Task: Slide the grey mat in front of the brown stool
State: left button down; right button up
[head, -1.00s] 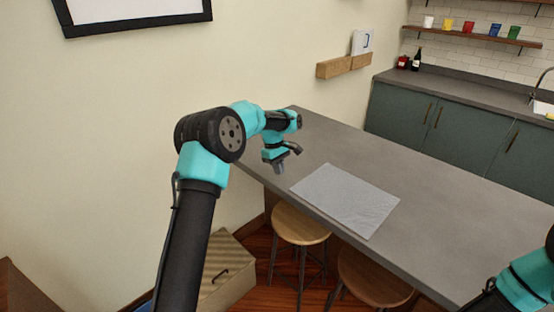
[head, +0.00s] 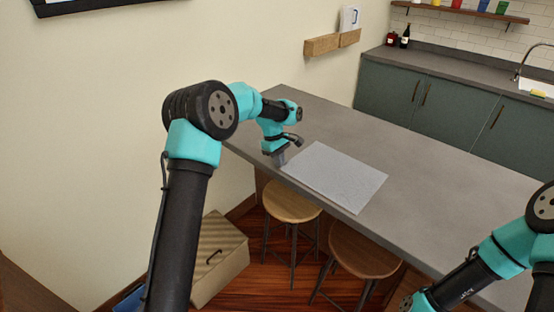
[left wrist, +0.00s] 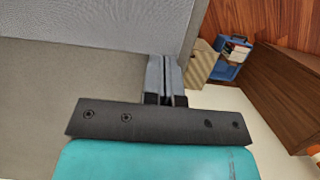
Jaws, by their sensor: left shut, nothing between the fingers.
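The grey mat (head: 345,178) lies flat on the dark grey counter, along its front edge, and fills the upper left of the left wrist view (left wrist: 100,18). The brown stool (head: 365,254) stands on the floor by the counter's front side, right of a lighter wooden stool (head: 291,204). My left gripper (head: 280,159) is shut and empty at the mat's left end, by the counter edge. Its closed fingers (left wrist: 165,75) show at the mat's edge in the left wrist view; whether they touch it I cannot tell. My right gripper is out of view.
The counter (head: 455,190) is clear right of the mat. A wooden box (head: 218,258) stands on the floor to the left; a blue bin (left wrist: 232,52) shows in the left wrist view. A wall shelf (head: 333,43) hangs behind the counter. Cabinets (head: 435,105) stand at the back right.

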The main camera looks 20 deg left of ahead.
aim_at(311, 184)
pick_arm(q)
jog(key=s+d, duration=0.2)
jog(key=d, duration=0.3)
jog(key=s+d, duration=0.2)
jog(key=d, duration=0.4)
jog(key=s+d, duration=0.3)
jog(key=d, duration=0.3)
jog(key=shift+s+d+f, duration=0.1)
jog(key=shift+d+f, duration=0.05)
jog(key=shift+d, duration=0.05)
jog(key=shift+a, duration=0.1)
jog(key=a, duration=0.1)
jog(key=w+a, duration=0.1)
jog(key=a, duration=0.2)
jog(key=shift+w, duration=0.4)
jog(key=s+v, duration=0.1)
jog(key=v, duration=0.9)
jog(key=shift+w+d+r, duration=0.15)
jog(key=shift+w+r, duration=0.1)
jog(key=shift+w, duration=0.25)
